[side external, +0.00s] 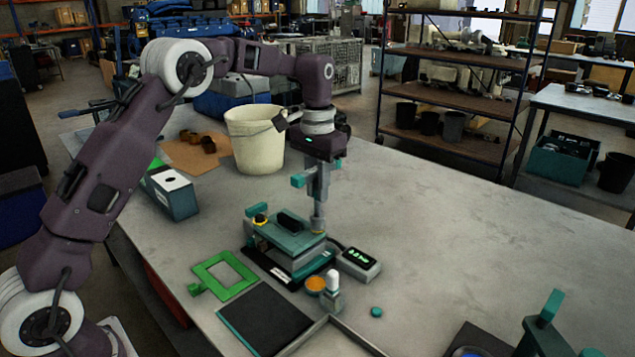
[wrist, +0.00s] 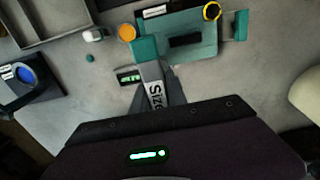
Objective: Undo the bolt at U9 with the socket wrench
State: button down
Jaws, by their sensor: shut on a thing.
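My gripper (side external: 319,180) is shut on the socket wrench, a grey tool with a teal part (side external: 298,181) jutting out to the left. In the wrist view my gripper (wrist: 156,98) holds the wrench's grey body (wrist: 154,80), lettered "Size", with a teal end (wrist: 146,47) beyond it. The wrench points down, and its lower end (side external: 318,222) is at the right edge of the teal-topped fixture (side external: 290,238). I cannot tell whether it touches. The fixture also shows in the wrist view (wrist: 203,53), with a dark slot on top. The U9 bolt and its label cannot be made out.
A display box (side external: 358,262) stands right of the fixture. An orange cap (side external: 316,284), a white-topped bottle (side external: 332,283) and a teal disc (side external: 376,311) are in front. A green frame (side external: 240,266) lies left. A bucket (side external: 254,150) stands behind.

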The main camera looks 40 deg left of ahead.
jog(key=n, duration=0.9)
jog(key=shift+n, duration=0.4)
jog(key=n, duration=0.5)
jog(key=shift+r+n, duration=0.1)
jog(key=shift+n, duration=0.2)
jog(key=n, duration=0.3)
jog(key=c, duration=2.1)
grip_release()
grip_shut()
jog(key=shift+r, duration=1.75)
